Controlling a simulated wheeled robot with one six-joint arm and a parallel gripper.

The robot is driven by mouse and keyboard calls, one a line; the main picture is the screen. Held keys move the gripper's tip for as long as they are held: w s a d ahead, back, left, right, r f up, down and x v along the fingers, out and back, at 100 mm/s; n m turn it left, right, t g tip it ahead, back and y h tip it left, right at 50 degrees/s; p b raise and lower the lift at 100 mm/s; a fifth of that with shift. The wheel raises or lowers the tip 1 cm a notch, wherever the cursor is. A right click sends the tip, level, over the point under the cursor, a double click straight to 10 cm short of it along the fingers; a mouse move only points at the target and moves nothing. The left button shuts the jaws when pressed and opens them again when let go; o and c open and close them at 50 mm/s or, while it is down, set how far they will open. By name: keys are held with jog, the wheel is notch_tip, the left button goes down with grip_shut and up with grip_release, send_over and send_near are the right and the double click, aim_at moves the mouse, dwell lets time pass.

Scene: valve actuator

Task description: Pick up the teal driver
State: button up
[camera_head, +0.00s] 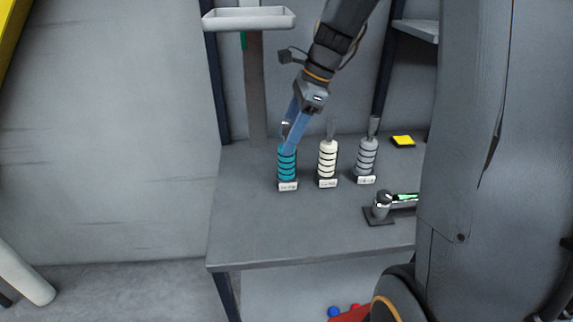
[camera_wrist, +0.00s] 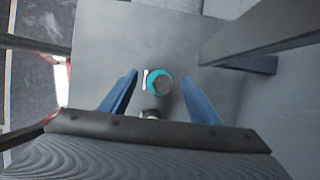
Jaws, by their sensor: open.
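The teal driver (camera_head: 287,165) stands upright on the grey table, leftmost of three ringed drivers in the head view, with a small label at its foot. My gripper (camera_head: 289,143) is just above its top, fingers pointing down. In the wrist view the teal driver (camera_wrist: 158,82) shows from above as a round teal shape between and beyond the two blue fingers of my open gripper (camera_wrist: 160,85). Both fingers look apart from it there. A white driver (camera_head: 328,163) and a grey driver (camera_head: 366,160) stand upright to its right.
The table (camera_head: 245,225) is clear to the left and in front of the drivers. A lever-like metal part (camera_head: 382,205) lies at the right, with a yellow block (camera_head: 402,141) behind. A white tray (camera_head: 248,18) hangs above on a post.

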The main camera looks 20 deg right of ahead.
jog(key=shift+a+f, duration=0.25)
jog(key=shift+f, duration=0.4)
grip_shut()
jog(key=shift+w, duration=0.1)
jog(key=shift+r, duration=0.1)
